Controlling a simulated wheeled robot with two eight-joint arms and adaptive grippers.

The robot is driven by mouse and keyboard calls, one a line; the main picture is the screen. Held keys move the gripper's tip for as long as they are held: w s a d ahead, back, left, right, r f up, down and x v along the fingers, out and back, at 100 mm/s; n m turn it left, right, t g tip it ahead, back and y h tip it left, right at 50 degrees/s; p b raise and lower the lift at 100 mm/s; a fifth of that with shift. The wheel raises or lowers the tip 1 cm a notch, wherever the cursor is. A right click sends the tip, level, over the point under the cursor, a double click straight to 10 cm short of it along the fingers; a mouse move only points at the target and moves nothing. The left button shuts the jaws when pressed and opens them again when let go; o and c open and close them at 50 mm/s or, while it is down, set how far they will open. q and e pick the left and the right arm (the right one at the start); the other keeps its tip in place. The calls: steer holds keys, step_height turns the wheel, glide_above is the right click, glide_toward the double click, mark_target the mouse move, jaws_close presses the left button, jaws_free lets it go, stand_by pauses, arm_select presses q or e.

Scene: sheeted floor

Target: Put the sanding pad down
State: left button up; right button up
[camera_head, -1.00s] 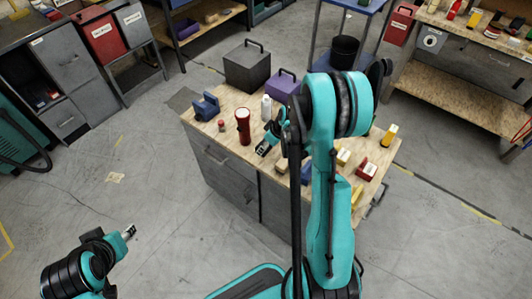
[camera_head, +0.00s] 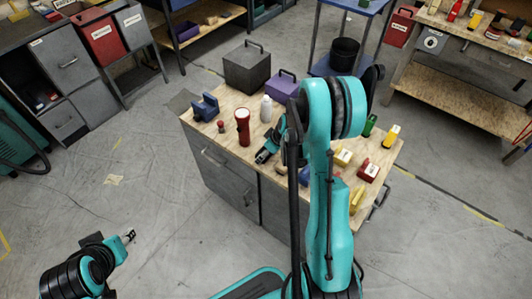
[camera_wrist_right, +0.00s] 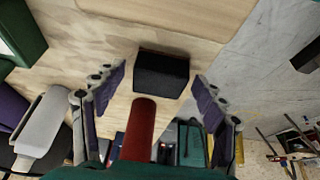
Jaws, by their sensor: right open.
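The sanding pad looks to be the dark block with a brown edge (camera_wrist_right: 162,73) in the right wrist view. It lies over the bare wood of the workbench (camera_wrist_right: 115,28), near the bench edge. My right gripper (camera_wrist_right: 157,92) is open, with one finger on each side of the pad and a gap to each. In the head view my right gripper (camera_head: 265,154) is low over the bench, beside the red flashlight (camera_head: 243,127); the pad cannot be made out there. My left gripper (camera_head: 129,236) is over the floor at lower left, its jaw state unclear.
The flashlight also shows in the wrist view (camera_wrist_right: 138,130). A white bottle (camera_head: 266,109), blue vise (camera_head: 206,107), grey box (camera_head: 247,68) and purple box (camera_head: 284,87) stand on the bench. Several small red and yellow items lie at right. My right arm hides part of the bench.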

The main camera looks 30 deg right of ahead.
steer(key=shift+s+r+p, duration=0.1)
steer(key=shift+r+p, duration=0.25)
steer(key=shift+r, duration=0.15)
steer(key=p+v, duration=0.4)
steer(key=v, duration=0.7)
steer(key=s+a+r+m+t+h, duration=0.1)
steer(key=s+a+r+m+t, duration=0.2)
steer(key=s+a+r, duration=1.1)
steer(key=a+r+m, duration=0.1)
steer(key=a, duration=0.2)
steer(key=shift+s+r+h, duration=0.2)
steer(key=shift+r+h, duration=0.1)
steer(key=shift+r, duration=0.05)
